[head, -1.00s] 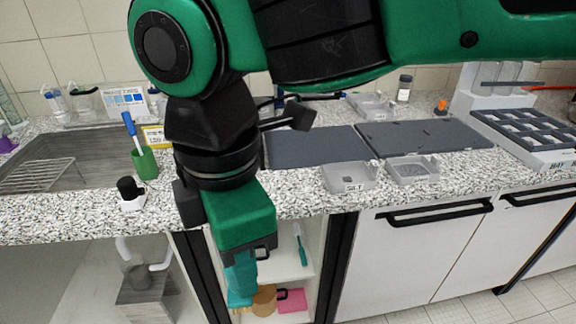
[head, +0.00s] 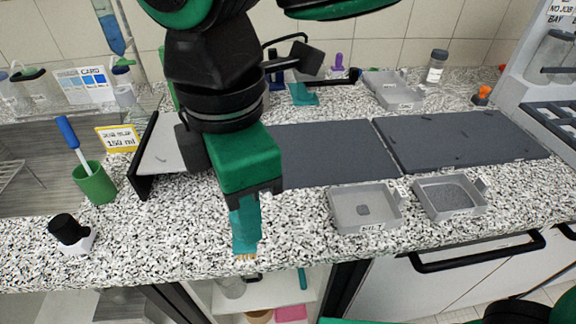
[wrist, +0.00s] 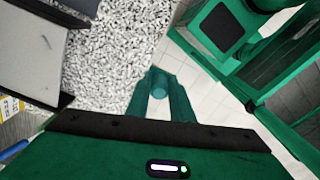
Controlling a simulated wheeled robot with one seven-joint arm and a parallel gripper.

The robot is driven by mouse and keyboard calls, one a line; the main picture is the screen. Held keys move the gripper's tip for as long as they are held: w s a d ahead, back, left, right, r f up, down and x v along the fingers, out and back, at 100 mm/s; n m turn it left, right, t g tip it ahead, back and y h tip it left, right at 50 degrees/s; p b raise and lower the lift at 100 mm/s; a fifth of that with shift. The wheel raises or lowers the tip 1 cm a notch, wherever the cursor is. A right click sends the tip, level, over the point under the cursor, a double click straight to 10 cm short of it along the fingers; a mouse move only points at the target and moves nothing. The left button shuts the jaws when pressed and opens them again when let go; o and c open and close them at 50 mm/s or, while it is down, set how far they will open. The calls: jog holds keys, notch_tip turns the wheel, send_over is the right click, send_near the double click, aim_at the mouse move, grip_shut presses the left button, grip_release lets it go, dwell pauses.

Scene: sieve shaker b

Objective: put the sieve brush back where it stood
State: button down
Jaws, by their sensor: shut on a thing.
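My gripper (head: 246,225) points down at the front edge of the speckled counter (head: 300,245). It is shut on the sieve brush (head: 245,257), of which only a little pale bristle shows below the teal fingers in the head view. In the wrist view, the round teal handle end (wrist: 158,86) sits between the two fingertips. The rest of the brush is hidden by the fingers. I cannot tell whether the bristles touch the counter.
Two grey trays (head: 365,222) (head: 450,208) stand right of my gripper. A green cup (head: 95,185) and a black-topped bottle (head: 70,235) stand left. Dark grey panels (head: 330,150) lie behind. Another teal item (head: 303,95) is at the back. An open cabinet (head: 265,292) is below.

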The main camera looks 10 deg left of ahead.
jog(key=shift+w+f, duration=0.1)
jog(key=shift+w, duration=0.25)
jog(key=shift+w+d+f, duration=0.35)
jog(key=shift+w+f, duration=1.45)
jog(key=shift+w, duration=0.1)
jog(key=shift+w+d+f, duration=0.4)
jog(key=shift+w+f, duration=1.45)
jog(key=shift+w+d+f, duration=0.35)
jog(key=shift+w+f, duration=1.45)
jog(key=shift+w, duration=0.1)
jog(key=shift+f, duration=0.1)
jog(key=c, duration=1.6)
grip_release()
jog(key=shift+o, duration=0.2)
notch_tip(320, 180, up, 12)
